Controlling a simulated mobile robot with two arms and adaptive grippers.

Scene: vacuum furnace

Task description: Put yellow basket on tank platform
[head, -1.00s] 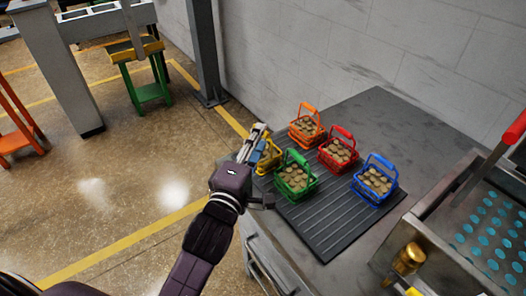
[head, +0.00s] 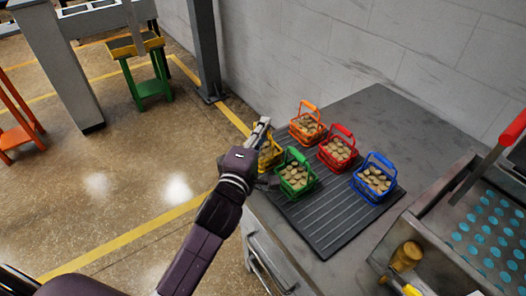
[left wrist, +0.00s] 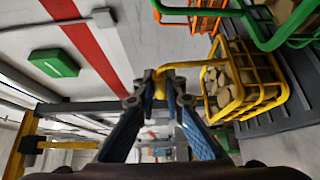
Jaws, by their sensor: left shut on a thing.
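The yellow basket (head: 268,157) holds several tan round pieces and stands at the left edge of the dark ribbed mat, partly hidden behind my left gripper (head: 263,128). In the left wrist view the yellow basket (left wrist: 250,78) is at the right, and my left gripper (left wrist: 160,82) is shut on its yellow handle. The basket looks upright; I cannot tell whether it still touches the mat. My right gripper is not in view. I cannot tell for certain which surface is the tank platform.
An orange basket (head: 307,125), red basket (head: 338,153), green basket (head: 295,177) and blue basket (head: 375,181) stand close by on the ribbed mat (head: 322,232). A metal tank with blue dots (head: 490,240) is at right. A green stand (head: 150,88) is far left; floor between is clear.

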